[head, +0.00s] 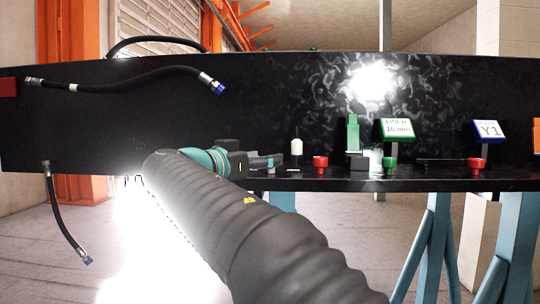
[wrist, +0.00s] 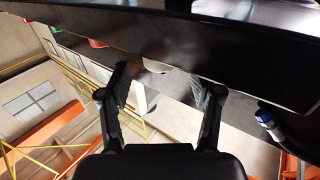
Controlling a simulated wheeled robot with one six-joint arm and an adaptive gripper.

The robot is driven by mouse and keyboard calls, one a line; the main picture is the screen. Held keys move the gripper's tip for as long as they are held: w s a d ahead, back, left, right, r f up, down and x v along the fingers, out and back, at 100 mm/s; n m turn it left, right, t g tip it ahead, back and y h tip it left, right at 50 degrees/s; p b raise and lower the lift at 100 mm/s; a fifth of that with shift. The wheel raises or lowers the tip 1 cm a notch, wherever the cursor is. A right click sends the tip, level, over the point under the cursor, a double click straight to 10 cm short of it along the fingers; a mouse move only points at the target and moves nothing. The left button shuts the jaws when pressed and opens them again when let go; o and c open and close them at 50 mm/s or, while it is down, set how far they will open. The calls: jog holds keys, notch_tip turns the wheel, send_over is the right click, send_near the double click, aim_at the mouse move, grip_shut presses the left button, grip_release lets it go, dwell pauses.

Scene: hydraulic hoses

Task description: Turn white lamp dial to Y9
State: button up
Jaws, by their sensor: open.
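The white lamp dial (head: 296,146) looks like a small white knob with a dark tip on the black bench ledge. My gripper (head: 268,161) is just left of it in the head view, its jaws pointing toward it. In the wrist view my gripper (wrist: 162,82) is open, and a rounded white piece, probably the dial (wrist: 157,66), shows between and beyond the fingertips, partly hidden by the dark edge. No contact is visible. A blue-framed sign (head: 489,130) at the right reads Y1; its smaller top line is too blurred to read.
A red knob (head: 320,162) stands close right of the dial. Further right are a green block (head: 353,133), a green-framed sign (head: 397,129), a green knob (head: 389,163) and another red knob (head: 476,164). Black hoses with blue ends (head: 140,80) hang at the left.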

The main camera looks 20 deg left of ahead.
jog(key=shift+x, duration=1.75)
jog(key=shift+a, duration=0.1)
jog(key=c, duration=1.2)
jog(key=shift+o, duration=0.2)
